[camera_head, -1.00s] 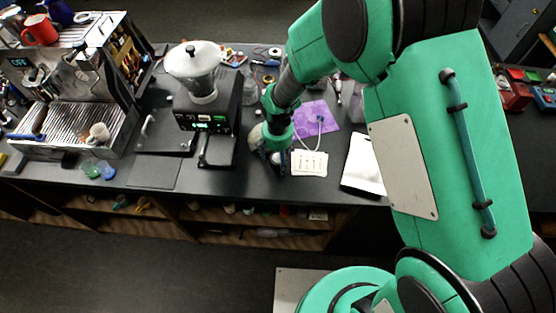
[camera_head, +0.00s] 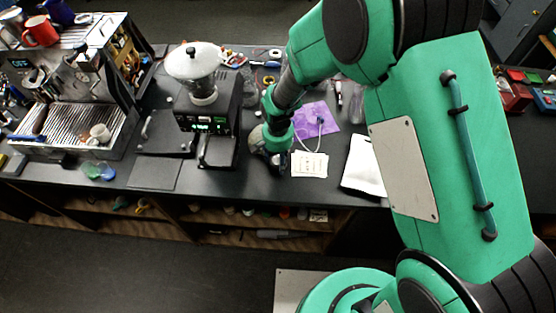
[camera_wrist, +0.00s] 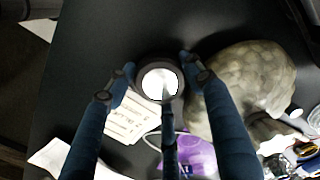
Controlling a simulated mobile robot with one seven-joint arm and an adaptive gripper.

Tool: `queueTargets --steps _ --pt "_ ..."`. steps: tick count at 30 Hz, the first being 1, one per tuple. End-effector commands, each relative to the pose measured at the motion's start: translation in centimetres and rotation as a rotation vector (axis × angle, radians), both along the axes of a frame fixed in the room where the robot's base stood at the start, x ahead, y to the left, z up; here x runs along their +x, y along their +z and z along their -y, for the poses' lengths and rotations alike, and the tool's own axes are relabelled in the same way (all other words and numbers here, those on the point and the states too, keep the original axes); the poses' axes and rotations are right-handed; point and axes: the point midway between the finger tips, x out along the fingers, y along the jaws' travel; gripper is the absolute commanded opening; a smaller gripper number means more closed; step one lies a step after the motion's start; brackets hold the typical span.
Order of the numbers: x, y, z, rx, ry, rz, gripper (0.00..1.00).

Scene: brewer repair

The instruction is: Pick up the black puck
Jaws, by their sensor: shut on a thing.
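The black puck (camera_wrist: 143,68) shows in the wrist view as a dark round piece with a bright, pale disc in its middle. It sits between the fingertips of my gripper (camera_wrist: 150,80), which is shut on it. Blue fingers lie to its left and right, and a third one comes from below. In the head view my gripper (camera_head: 276,160) is low over the counter's front part, left of the white printed cards. The puck is too small and too hidden by my gripper there to make out. I cannot tell whether the puck touches the counter.
White printed cards (camera_head: 309,165), a purple packet (camera_head: 317,118) and a white sheet (camera_head: 364,165) lie to the right. A grinder (camera_head: 205,115) and an espresso machine (camera_head: 75,85) stand to the left.

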Motion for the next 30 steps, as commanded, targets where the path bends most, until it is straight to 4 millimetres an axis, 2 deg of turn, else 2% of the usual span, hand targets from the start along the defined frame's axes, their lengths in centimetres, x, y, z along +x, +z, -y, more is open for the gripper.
queueTargets --steps 5,12,30 --pt "0.1 1.0 -0.1 0.002 0.0 0.002 0.16" --pt "-0.1 3.8 0.1 0.001 0.0 0.001 0.16" --pt "-10.0 4.6 4.6 0.001 0.0 0.002 0.16"
